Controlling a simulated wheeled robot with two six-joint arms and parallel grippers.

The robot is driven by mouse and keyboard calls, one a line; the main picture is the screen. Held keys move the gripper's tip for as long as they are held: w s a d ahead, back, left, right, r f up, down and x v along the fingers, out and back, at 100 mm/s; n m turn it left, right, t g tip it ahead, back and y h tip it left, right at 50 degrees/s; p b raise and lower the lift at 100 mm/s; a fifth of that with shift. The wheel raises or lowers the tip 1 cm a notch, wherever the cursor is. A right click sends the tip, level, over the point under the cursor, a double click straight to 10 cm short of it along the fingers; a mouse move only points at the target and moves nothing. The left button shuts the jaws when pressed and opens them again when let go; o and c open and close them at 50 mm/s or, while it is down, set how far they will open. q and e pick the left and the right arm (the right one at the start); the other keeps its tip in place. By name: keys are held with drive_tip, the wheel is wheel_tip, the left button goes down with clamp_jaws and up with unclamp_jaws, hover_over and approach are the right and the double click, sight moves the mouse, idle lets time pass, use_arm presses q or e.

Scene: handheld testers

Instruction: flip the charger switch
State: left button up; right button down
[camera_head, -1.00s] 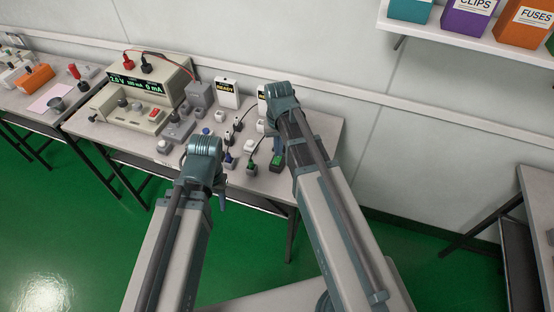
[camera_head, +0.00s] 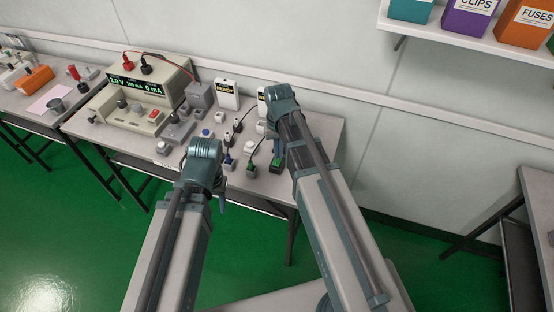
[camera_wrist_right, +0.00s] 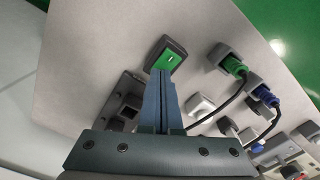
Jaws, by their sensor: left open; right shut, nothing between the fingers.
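A dark switch box with a green rocker (camera_wrist_right: 170,60) stands on the table in the right wrist view; in the head view the green rocker (camera_head: 276,161) is near the table's front right part. My right gripper (camera_wrist_right: 160,74) is shut and empty, its fingertips just in front of the green rocker's lower edge; I cannot tell whether they touch. In the head view its fingers (camera_head: 271,144) show beside the wrist, just above the box. My left gripper (camera_head: 221,201) is open at the table's front edge, partly hidden by its own wrist. Which switch is the charger's is not readable.
Plugs with a green end (camera_wrist_right: 233,66) and a blue end (camera_wrist_right: 265,95) and their black cables lie near the switch box. A power supply (camera_head: 150,85), a grey block (camera_head: 199,94) and a READY sign box (camera_head: 227,94) stand further back.

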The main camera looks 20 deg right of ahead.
wheel_tip(320, 180, up, 7)
drive_tip(key=p, duration=0.6)
drive_tip(key=shift+f, duration=0.2)
drive_tip(key=shift+a, duration=0.1)
drive_tip(key=s+a+n+h, duration=0.1)
drive_tip(key=s+a+n, duration=0.3)
drive_tip(key=s+a, duration=0.6)
drive_tip(key=s, duration=0.4)
drive_tip(key=shift+s+a+n, duration=0.15)
drive_tip(key=shift+n, duration=0.15)
